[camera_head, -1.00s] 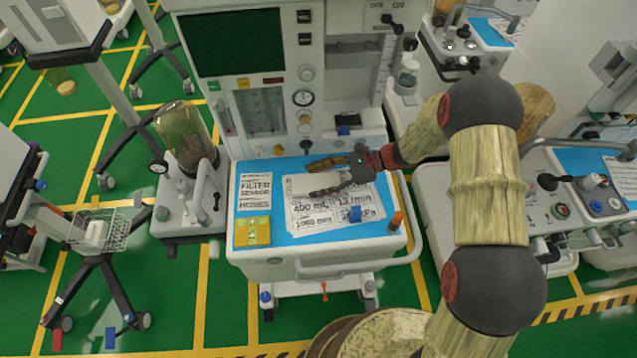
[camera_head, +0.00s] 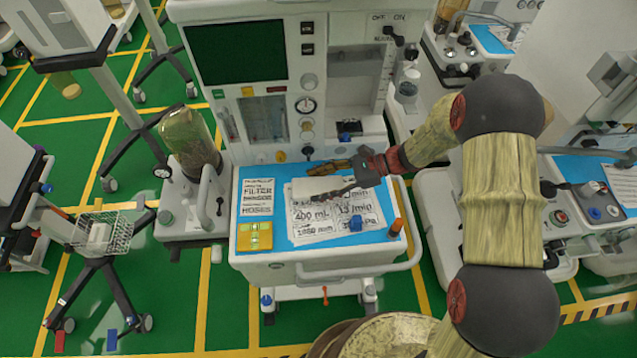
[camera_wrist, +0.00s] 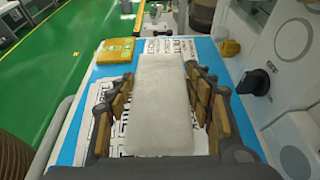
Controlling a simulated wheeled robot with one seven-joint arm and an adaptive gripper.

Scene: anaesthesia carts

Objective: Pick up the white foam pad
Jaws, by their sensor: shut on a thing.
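The white foam pad (camera_wrist: 162,100) is a long pale block between the two fingers of my gripper (camera_wrist: 160,82) in the wrist view. The fingers, with wooden-looking segments, lie along its two long sides, and my gripper is shut on it. In the head view my gripper (camera_head: 331,180) is over the cart's blue worktop, with the pad (camera_head: 312,187) partly hidden by the fingers. The pad is above the printed sheet (camera_head: 318,216); I cannot tell how much gap there is beneath it.
The blue worktop (camera_head: 283,228) also carries a yellow packet (camera_head: 254,236), a printed label card and small blue and orange items along the front right. The machine's panel rises behind. A dark knob (camera_wrist: 254,82) is close on the right in the wrist view. A wire basket stand is at left.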

